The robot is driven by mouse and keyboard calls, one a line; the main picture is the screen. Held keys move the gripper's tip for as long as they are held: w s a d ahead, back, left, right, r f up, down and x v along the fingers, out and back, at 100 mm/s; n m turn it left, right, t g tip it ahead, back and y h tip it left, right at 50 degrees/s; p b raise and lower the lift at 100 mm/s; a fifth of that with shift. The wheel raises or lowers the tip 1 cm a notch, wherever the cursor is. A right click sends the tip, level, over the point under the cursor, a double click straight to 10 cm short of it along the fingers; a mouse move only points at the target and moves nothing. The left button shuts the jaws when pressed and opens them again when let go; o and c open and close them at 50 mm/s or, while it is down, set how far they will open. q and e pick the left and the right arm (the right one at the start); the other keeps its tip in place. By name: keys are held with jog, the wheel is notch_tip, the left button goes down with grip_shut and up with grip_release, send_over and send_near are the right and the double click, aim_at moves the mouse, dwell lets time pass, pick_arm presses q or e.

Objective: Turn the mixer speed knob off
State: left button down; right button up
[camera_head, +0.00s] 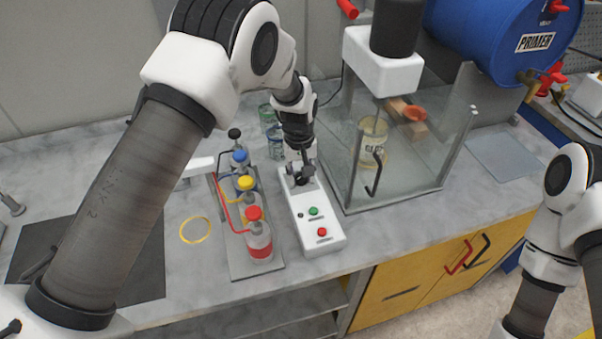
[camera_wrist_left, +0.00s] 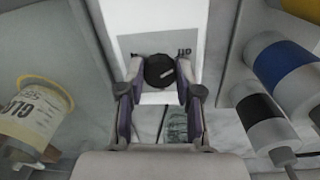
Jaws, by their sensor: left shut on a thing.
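The mixer speed knob (camera_wrist_left: 159,71) is a round black knob with a pale pointer line, seen in the left wrist view. It sits on a grey label plate (camera_wrist_left: 132,44) on the white control box (camera_head: 304,212), and an upside-down "off" shows at the plate's upper right. The pointer line is tilted, not aimed straight at that word. My left gripper (camera_head: 300,174) points down at the far end of the box and is shut on the knob, one finger on each side (camera_wrist_left: 159,75). In the head view the gripper hides the knob. My right gripper is out of view.
A rack of capped bottles (camera_head: 258,240) stands close left of the box. A clear mixer enclosure (camera_head: 420,170) with a jar (camera_head: 372,135) stands close right. A yellow ring (camera_head: 195,230) lies left of the rack.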

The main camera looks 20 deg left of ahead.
aim_at(299, 177)
pick_arm(q)
jog(key=shift+s+f, duration=0.15)
jog(key=shift+s, duration=0.05)
jog(key=c, duration=0.8)
grip_release()
jog(key=shift+o, duration=0.2)
jog(key=shift+w, duration=0.15)
jog(key=shift+r, duration=0.35)
notch_tip(299, 177, up, 12)
jog(key=shift+a+f, duration=0.15)
jog(key=shift+f, duration=0.1)
